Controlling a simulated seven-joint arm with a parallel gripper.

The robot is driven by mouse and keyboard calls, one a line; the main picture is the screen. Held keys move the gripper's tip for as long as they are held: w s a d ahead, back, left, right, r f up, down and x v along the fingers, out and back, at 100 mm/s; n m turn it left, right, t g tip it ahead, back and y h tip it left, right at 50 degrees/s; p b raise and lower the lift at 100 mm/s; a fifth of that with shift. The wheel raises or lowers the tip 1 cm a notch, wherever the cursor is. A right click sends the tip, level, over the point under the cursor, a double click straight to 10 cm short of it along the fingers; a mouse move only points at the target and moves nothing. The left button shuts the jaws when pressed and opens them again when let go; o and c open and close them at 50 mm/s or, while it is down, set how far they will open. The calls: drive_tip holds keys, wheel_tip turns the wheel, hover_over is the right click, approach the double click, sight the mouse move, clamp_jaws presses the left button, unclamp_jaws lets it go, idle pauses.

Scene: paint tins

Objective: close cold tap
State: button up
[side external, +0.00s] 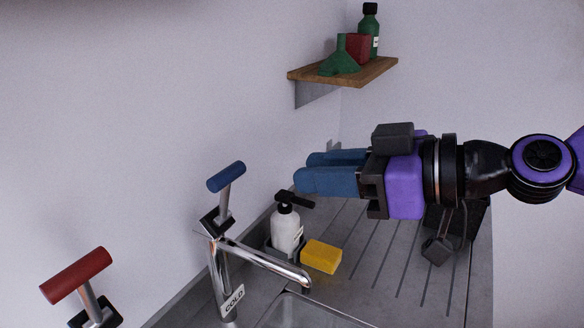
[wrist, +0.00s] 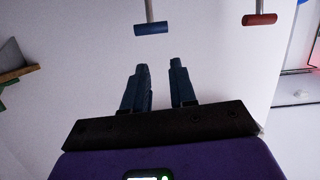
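The cold tap's blue T-shaped handle (side external: 226,177) stands on a metal stem above a chrome spout in the side view, with a COLD label (side external: 234,300) below. The blue handle also shows in the wrist view (wrist: 151,29), at the top, ahead of the fingers. My gripper (side external: 304,170) is to the right of the handle, apart from it, and points left. In the wrist view its two blue fingers (wrist: 159,68) stand apart with nothing between them. The handle's far side is hidden.
A red T-shaped handle (side external: 76,275) stands at the lower left, and also in the wrist view (wrist: 259,19). A soap bottle (side external: 287,230) and a yellow sponge (side external: 322,256) sit below my gripper. A wooden shelf (side external: 370,75) holds a green funnel (side external: 340,60) and bottle.

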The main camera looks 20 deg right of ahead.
drive_tip(key=n, duration=0.2)
drive_tip(key=s+a+r+n+g, duration=0.1)
drive_tip(key=n, duration=0.1)
drive_tip(key=s+a+n+g+y, duration=0.1)
drive_tip(key=n, duration=0.1)
drive_tip(key=shift+s+a+r+n, duration=0.15)
drive_tip(key=shift+s+r+n, duration=0.05)
drive_tip(key=shift+r+n, duration=0.15)
clamp_jaws()
drive_tip(key=n+h, duration=0.3)
drive_tip(key=n, duration=0.7)
approach(232, 174)
drive_tip(key=shift+t, duration=0.4)
drive_tip(key=x, duration=0.5)
drive_tip(key=shift+a+f, duration=0.3)
drive_tip(key=shift+a, duration=0.1)
drive_tip(key=shift+w+a+f, duration=0.25)
drive_tip(key=shift+w+a, duration=0.1)
